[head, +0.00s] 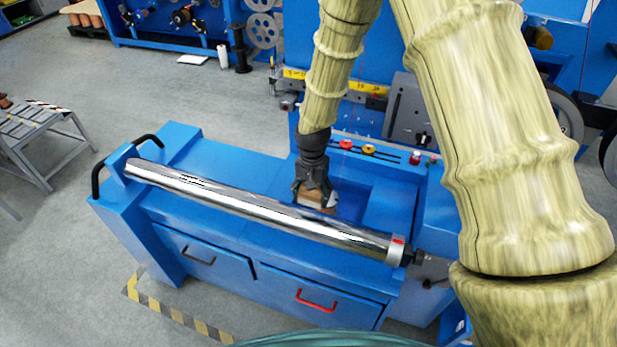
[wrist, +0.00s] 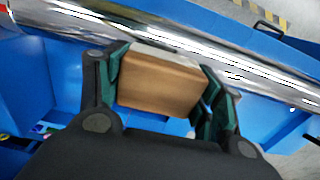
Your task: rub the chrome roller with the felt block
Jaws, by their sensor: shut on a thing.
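The chrome roller (head: 255,209) is a long shiny cylinder lying across the top of the blue machine, from a bracket at the left to a collared end at the right. My gripper (head: 316,196) is behind the roller, right of its middle. It is shut on the felt block (wrist: 160,84), a brown block with a pale layer on the side facing the roller. In the wrist view the roller (wrist: 215,55) runs just beyond the block. I cannot tell whether the pale face touches it. In the head view the block (head: 318,200) is partly hidden by my fingers.
The blue machine (head: 200,262) has two drawers in front, one with a red handle (head: 317,301). Red and yellow knobs (head: 358,147) sit on a panel behind my gripper. A black bent handle (head: 97,180) is at the left end.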

